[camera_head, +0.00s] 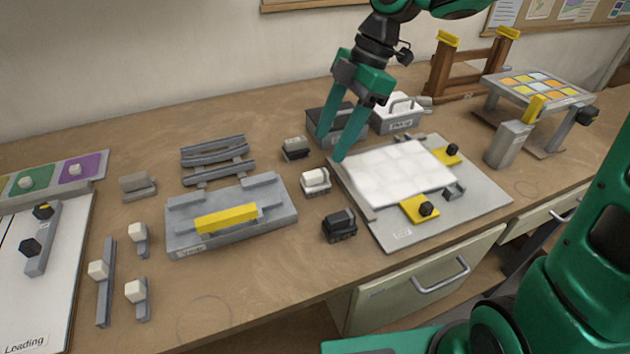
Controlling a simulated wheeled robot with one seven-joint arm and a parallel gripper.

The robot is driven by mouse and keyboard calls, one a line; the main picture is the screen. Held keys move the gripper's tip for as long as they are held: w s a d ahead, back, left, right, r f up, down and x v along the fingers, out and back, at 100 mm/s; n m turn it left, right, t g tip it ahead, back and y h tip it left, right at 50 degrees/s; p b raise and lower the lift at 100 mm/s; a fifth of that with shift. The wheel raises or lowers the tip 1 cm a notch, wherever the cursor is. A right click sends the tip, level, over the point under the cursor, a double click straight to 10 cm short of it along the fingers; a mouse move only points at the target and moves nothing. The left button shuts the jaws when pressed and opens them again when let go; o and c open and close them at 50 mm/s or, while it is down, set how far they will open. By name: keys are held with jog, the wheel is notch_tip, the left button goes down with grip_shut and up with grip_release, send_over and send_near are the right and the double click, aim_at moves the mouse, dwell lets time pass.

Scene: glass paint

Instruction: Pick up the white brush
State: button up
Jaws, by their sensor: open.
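A small block with a white top and grey sides (316,180), which looks like the white brush, stands on the table left of the white tiled panel. My gripper (331,148) points down with its green fingers apart and nothing between them. In the picture its fingertips are just above and slightly right of the white brush. I cannot tell their exact height. Similar blocks stand nearby: a black one (339,225) in front of the white one and a dark grey one (295,148) behind it.
The white tiled panel (395,175) lies on a grey board with yellow clamps. A dark tray (338,127) and a light tray (396,120) stand behind the gripper. A grey fixture with a yellow bar (228,218) is at left. White-tipped pegs (137,232) stand farther left.

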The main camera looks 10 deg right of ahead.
aim_at(317, 172)
jog(key=x, duration=1)
jog(key=shift+s+a+f, duration=0.15)
jog(key=c, duration=1.1)
